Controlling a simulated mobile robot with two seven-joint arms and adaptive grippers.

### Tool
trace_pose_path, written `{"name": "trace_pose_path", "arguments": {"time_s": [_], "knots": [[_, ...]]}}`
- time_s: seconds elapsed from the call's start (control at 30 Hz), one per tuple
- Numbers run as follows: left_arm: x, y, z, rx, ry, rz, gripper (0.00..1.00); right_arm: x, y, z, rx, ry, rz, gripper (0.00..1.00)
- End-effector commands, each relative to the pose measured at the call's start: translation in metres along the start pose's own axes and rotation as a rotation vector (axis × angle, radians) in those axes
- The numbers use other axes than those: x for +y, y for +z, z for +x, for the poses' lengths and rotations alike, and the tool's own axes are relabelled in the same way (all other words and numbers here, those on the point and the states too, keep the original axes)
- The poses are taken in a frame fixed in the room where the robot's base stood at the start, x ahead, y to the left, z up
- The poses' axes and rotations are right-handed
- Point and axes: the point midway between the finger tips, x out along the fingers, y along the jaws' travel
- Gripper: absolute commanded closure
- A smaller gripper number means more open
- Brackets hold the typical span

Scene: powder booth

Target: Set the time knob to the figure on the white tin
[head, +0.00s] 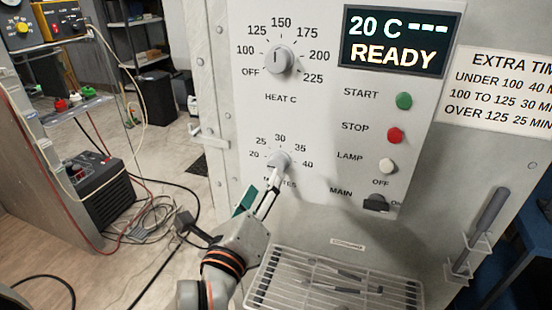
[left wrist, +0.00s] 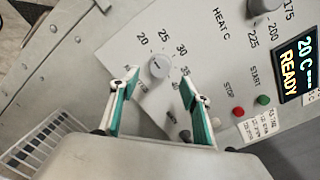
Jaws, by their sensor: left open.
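The time knob (head: 279,159), light grey and round, sits on the white panel among the figures 20 to 40 above the word MINUTES. In the left wrist view the knob (left wrist: 159,67) lies just beyond the fingertips, with a small dark mark on its face; I cannot tell which figure it points at. My left gripper (head: 273,180) is open just below the knob. The left wrist view shows its two green-padded fingers (left wrist: 160,84) spread either side of the knob's line; contact cannot be told. I see no white tin. My right gripper is not in view.
Above is the HEAT C knob (head: 279,60). To the right are the READY display (head: 402,41), green START (head: 404,101), red STOP (head: 396,135), the lamp button (head: 387,166) and the main switch (head: 376,204). A wire rack (head: 262,290) juts out below. An extra-time sign (head: 500,90) hangs right.

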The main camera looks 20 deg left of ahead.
Motion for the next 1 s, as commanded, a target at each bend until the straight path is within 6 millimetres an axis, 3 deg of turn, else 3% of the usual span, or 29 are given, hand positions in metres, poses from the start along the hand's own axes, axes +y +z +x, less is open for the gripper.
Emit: {"name": "trace_pose_path", "arguments": {"time_s": [0.37, 0.57, 0.73, 1.0], "knots": [[0.001, -0.004, 0.017, 0.008, -0.001, -0.027, 0.53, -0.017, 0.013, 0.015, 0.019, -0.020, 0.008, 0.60], [0.002, -0.005, 0.034, 0.013, -0.001, -0.024, 0.53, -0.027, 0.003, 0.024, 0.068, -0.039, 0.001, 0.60], [0.002, -0.005, 0.052, 0.015, 0.000, -0.023, 0.53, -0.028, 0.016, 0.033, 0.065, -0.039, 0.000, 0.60], [-0.001, -0.002, 0.075, 0.015, 0.001, -0.020, 0.53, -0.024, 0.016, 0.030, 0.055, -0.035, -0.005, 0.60]]}}
